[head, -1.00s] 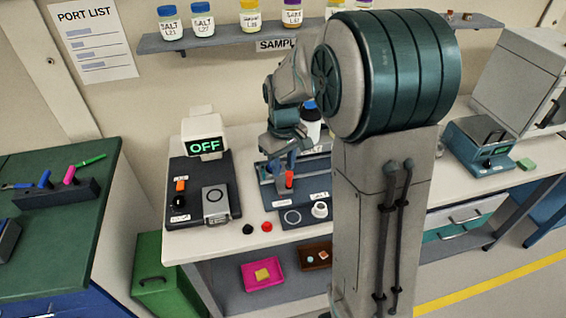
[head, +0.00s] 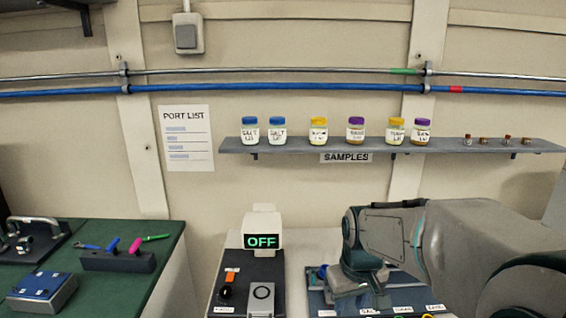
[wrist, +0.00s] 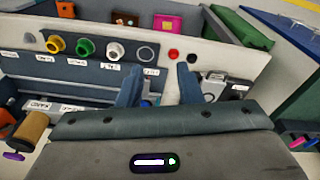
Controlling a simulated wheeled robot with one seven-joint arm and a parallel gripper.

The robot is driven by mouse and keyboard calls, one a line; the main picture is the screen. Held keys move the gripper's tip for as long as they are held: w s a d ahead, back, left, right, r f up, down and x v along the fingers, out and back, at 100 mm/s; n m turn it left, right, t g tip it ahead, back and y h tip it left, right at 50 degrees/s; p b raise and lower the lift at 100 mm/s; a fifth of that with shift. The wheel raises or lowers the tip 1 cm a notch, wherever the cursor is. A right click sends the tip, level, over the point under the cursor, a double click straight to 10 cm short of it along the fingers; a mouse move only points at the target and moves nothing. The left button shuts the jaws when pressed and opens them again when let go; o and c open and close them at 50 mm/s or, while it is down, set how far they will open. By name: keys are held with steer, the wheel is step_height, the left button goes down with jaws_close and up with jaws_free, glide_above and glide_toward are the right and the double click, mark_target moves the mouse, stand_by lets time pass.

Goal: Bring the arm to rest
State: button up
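My arm (head: 455,240) reaches in from the lower right in the head view, over the bench with the OFF display (head: 262,241). The fingertips are not clear in the head view. In the wrist view my gripper (wrist: 158,84) has its two blue fingers apart, with a gap between them. I see nothing clasped between the fingers. They point toward the bench's front edge, between a marked circle (wrist: 147,53) and a grey device (wrist: 212,85).
Yellow (wrist: 55,45), green (wrist: 85,48) and white (wrist: 115,52) round pieces line the labelled strip. A red disc (wrist: 173,55) lies near the edge. Jars stand on the samples shelf (head: 240,145). A green bench (head: 150,235) stands left.

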steer(key=s+m+t+b, duration=0.2)
steer(key=s, duration=1)
steer(key=shift+s+d+r+m, duration=0.35)
steer(key=shift+d+m, duration=0.05)
steer(key=shift+d, duration=0.05)
